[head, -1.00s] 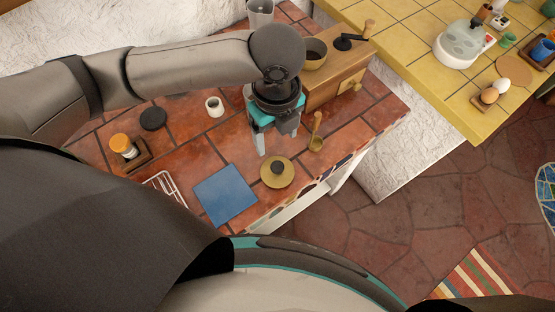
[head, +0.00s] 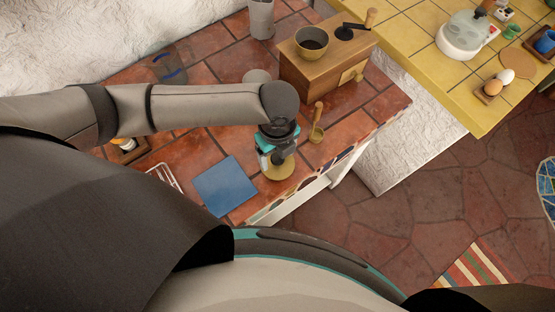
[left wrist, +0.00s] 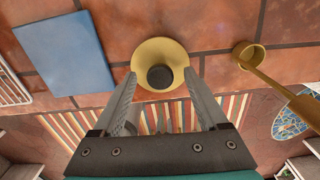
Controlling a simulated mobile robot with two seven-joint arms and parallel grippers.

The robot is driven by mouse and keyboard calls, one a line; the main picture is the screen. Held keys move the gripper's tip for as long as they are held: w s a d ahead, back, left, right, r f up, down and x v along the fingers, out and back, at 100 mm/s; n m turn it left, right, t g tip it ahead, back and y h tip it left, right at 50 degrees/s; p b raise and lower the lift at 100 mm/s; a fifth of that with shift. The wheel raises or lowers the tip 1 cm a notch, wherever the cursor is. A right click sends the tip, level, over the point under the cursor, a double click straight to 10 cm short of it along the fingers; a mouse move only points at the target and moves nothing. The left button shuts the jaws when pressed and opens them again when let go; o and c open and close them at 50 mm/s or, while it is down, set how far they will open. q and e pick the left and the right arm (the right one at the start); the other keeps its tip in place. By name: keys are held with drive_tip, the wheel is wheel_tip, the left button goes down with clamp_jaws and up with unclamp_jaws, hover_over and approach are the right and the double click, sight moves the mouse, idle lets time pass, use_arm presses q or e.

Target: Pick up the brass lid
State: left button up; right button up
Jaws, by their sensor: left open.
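The brass lid (head: 279,172) is a round golden disc with a dark knob. It lies on the red tiled counter near its front edge, partly hidden by my gripper in the head view. In the left wrist view the whole lid (left wrist: 160,55) shows, with its black knob (left wrist: 160,77) facing the camera. My left gripper (head: 277,156) points down over the lid. In the left wrist view its two open fingers (left wrist: 160,84) stand either side of the knob in the picture, with nothing held. I cannot tell how high the fingertips are above the lid.
A blue square mat (head: 225,187) lies left of the lid. A brass ladle (head: 316,131) lies to the right, close by. A wooden grinder box (head: 325,70) with a bowl stands behind. A wire rack (head: 164,176) is at left. The counter's front edge is near the lid.

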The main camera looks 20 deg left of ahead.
use_arm(q)
drive_tip(key=shift+c, duration=0.2)
clamp_jaws()
idle(0.4)
